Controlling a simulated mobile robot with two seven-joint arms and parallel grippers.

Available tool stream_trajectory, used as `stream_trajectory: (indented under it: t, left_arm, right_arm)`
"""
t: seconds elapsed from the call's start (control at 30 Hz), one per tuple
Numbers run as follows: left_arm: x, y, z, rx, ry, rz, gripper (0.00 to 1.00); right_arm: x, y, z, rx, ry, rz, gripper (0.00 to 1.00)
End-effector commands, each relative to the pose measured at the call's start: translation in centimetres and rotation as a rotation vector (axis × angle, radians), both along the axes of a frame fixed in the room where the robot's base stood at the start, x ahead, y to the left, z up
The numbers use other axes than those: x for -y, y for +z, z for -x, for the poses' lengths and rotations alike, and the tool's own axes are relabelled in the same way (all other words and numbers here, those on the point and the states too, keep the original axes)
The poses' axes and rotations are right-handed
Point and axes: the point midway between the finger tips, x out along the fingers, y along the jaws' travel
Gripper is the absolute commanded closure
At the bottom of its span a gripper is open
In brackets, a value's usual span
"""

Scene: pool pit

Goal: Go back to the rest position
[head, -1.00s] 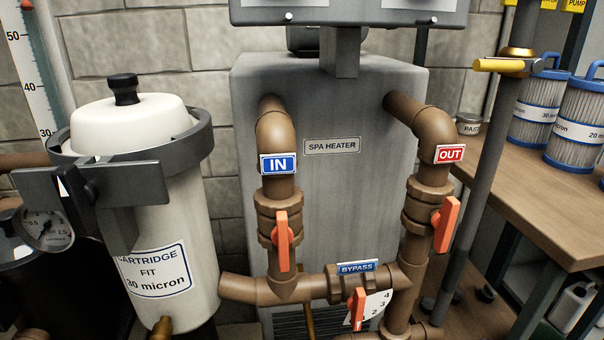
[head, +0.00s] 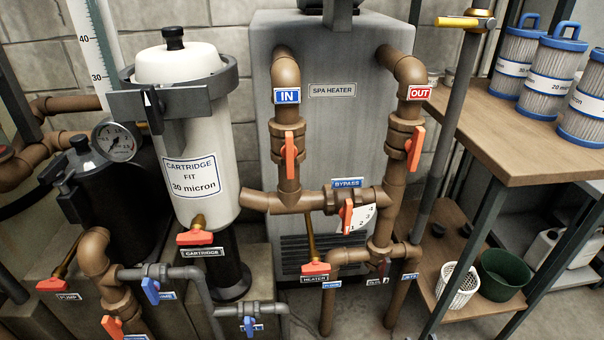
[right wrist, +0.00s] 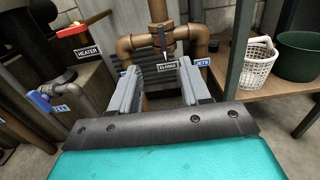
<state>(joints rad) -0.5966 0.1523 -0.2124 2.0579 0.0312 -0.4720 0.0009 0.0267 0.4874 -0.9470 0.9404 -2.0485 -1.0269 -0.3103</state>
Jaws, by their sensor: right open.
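My right gripper (right wrist: 160,95) shows in the right wrist view. Its two grey fingers stand apart with nothing between them. Past the fingertips are brown pipes (right wrist: 140,42) and the small CLOSED (right wrist: 168,66) and JETS (right wrist: 203,62) labels. The red HEATER handle (right wrist: 72,30) is to the left of the fingers, apart from them. Neither gripper shows in the head view, and my left gripper is in no frame.
The grey spa heater (head: 335,130) stands behind valves and pipes. A cartridge filter (head: 200,150) stands to its left. A wooden bench (head: 480,130) with blue-capped cartridges is at the right. A white basket (head: 457,287) and green bucket (head: 502,275) sit on its lower shelf.

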Motion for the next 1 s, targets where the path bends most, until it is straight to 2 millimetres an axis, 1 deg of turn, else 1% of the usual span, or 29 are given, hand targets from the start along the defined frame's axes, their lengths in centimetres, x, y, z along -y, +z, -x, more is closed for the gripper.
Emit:
stream_trajectory:
  t: [0.03, 0.1, 0.17, 0.37, 0.47, 0.5, 0.57, 0.67, 0.7, 0.77, 0.8, 0.87, 0.9, 1.0]
  left_arm:
    - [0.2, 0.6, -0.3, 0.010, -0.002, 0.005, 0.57]
    - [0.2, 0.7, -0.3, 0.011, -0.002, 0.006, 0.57]
    - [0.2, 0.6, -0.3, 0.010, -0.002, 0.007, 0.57]
    - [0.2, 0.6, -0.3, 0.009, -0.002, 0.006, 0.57]
    - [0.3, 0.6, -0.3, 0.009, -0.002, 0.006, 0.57]
    - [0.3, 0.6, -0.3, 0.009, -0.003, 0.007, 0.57]
    - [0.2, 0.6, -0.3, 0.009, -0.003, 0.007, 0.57]
    - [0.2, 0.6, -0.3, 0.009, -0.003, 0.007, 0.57]
    - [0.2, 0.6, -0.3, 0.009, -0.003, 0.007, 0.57]
    - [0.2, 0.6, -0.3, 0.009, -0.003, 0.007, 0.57]
    - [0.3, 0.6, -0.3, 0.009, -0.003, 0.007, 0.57]
    - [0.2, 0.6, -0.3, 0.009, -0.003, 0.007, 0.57]
    - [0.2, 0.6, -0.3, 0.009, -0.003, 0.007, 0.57]
    - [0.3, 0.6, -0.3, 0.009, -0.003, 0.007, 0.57]
  right_arm:
    - [3.5, 0.4, -0.1, 0.001, -0.006, 0.063, 0.53]
    - [6.6, 1.0, -0.1, 0.002, -0.006, 0.123, 0.53]
    - [6.5, 0.8, 0.2, -0.025, -0.063, 0.035, 0.53]
    - [8.0, 0.2, 1.3, -0.126, -0.287, -0.283, 0.53]
    - [8.4, -0.3, 2.2, -0.185, -0.403, -0.480, 0.53]
    - [8.5, -0.5, 2.7, -0.209, -0.453, -0.572, 0.53]
    - [8.4, -0.8, 3.4, -0.249, -0.526, -0.721, 0.53]
    - [7.7, -1.1, 4.7, -0.313, -0.641, -0.986, 0.53]
    - [7.3, -1.1, 5.2, -0.339, -0.681, -1.096, 0.53]
    - [6.4, -0.9, 5.8, -0.374, -0.733, -1.261, 0.53]
    - [5.7, -0.6, 6.2, -0.398, -0.763, -1.371, 0.53]
    - [4.6, 0.1, 6.7, -0.431, -0.802, -1.537, 0.53]
    - [3.8, 0.7, 6.9, -0.451, -0.823, -1.643, 0.53]
    - [1.9, 2.5, 7.3, -0.498, -0.855, -1.888, 0.53]
